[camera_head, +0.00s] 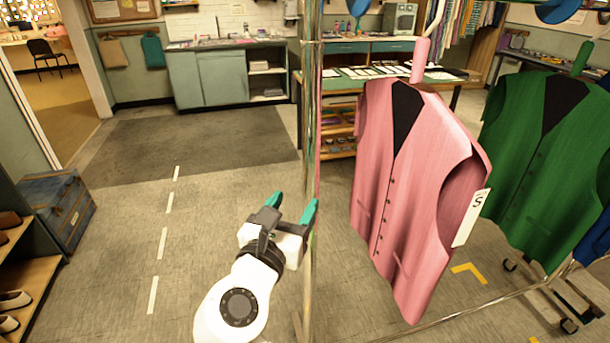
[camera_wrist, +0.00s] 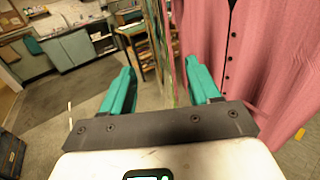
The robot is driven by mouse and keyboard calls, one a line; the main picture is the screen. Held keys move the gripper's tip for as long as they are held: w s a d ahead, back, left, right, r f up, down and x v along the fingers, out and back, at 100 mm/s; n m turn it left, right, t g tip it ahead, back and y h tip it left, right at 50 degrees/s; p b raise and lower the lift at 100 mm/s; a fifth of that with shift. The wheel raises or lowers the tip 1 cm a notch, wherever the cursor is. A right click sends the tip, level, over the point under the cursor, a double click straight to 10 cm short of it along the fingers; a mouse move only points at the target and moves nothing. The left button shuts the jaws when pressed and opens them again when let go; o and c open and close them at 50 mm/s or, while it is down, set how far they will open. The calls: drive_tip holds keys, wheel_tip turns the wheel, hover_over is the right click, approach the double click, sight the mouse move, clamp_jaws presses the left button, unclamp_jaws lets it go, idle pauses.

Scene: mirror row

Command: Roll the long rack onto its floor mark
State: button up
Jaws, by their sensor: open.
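The long rack has a shiny metal upright (camera_head: 311,130) and a low rail (camera_head: 470,311). A pink vest (camera_head: 415,190) with a tag marked S and a green vest (camera_head: 545,150) hang there. Yellow corner marks (camera_head: 468,271) show on the floor beyond the low rail; the rest of the mark is hidden or out of view. My gripper (camera_head: 292,205) is open beside the upright, its right finger overlapping it. In the wrist view, the upright (camera_wrist: 160,40) shows between the teal fingertips (camera_wrist: 158,72), nearer the right one. I cannot tell whether it is inside the jaws.
Dark casters (camera_head: 568,325) stand at lower right. A blue trunk (camera_head: 57,208) and a shoe shelf (camera_head: 25,285) line the left. A dark mat (camera_head: 190,148) and white floor dashes (camera_head: 163,243) lie on clear floor at left. Green cabinets (camera_head: 222,78) stand at the back.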

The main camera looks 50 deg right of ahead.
sight(308, 182)
drive_tip(key=x, duration=1)
drive_tip(key=shift+p, duration=0.4)
clamp_jaws()
